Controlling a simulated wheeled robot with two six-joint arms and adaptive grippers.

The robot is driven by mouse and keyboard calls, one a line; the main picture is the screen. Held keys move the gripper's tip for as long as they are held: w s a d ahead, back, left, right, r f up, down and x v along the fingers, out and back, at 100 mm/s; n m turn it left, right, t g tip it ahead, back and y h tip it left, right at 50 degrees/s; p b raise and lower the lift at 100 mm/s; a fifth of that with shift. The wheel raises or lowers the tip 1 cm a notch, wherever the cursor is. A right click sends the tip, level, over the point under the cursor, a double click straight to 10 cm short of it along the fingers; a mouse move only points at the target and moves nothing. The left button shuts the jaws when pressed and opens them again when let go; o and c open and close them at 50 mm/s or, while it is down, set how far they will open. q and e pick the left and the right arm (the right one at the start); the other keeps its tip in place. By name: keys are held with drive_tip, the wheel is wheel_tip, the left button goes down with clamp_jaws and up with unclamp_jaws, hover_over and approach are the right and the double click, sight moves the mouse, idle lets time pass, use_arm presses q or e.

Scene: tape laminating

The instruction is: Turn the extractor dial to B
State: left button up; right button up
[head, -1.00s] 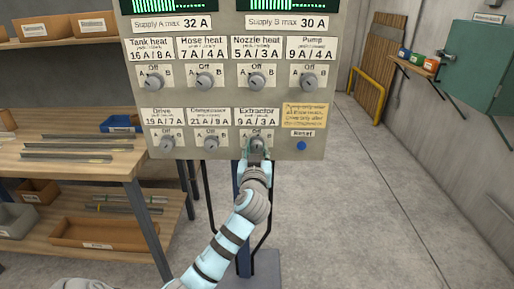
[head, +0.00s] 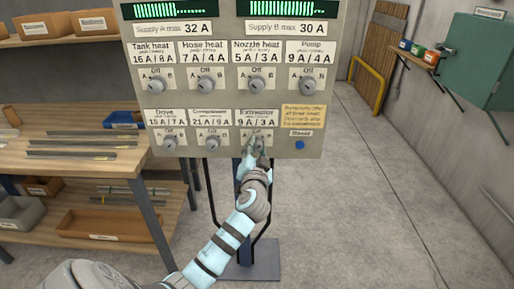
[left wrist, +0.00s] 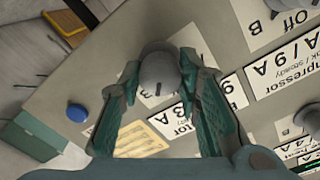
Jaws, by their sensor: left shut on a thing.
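The grey extractor dial (left wrist: 160,70) is between the two fingers of my left gripper (left wrist: 163,85) in the left wrist view, with a dark mark on its face. In the head view my left gripper (head: 256,150) is shut on this dial at the panel's lower row, under the label "Extractor 9 A / 3 A" (head: 257,117). The fingers mostly cover the dial and its letters there, so I cannot tell which position it points to. My right gripper is not in view.
The control panel (head: 225,100) carries several other dials, including the compressor dial (head: 213,142) just left. A blue reset button (head: 300,145) is on the right, below a yellow note (head: 303,115). A wooden workbench (head: 70,160) stands left. The floor at right is clear.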

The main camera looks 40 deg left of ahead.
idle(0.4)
use_arm(q)
drive_tip(key=o, duration=1.1)
drive_tip(key=shift+o, duration=0.2)
drive_tip(key=v, duration=1.2)
drive_tip(key=shift+d, duration=0.1)
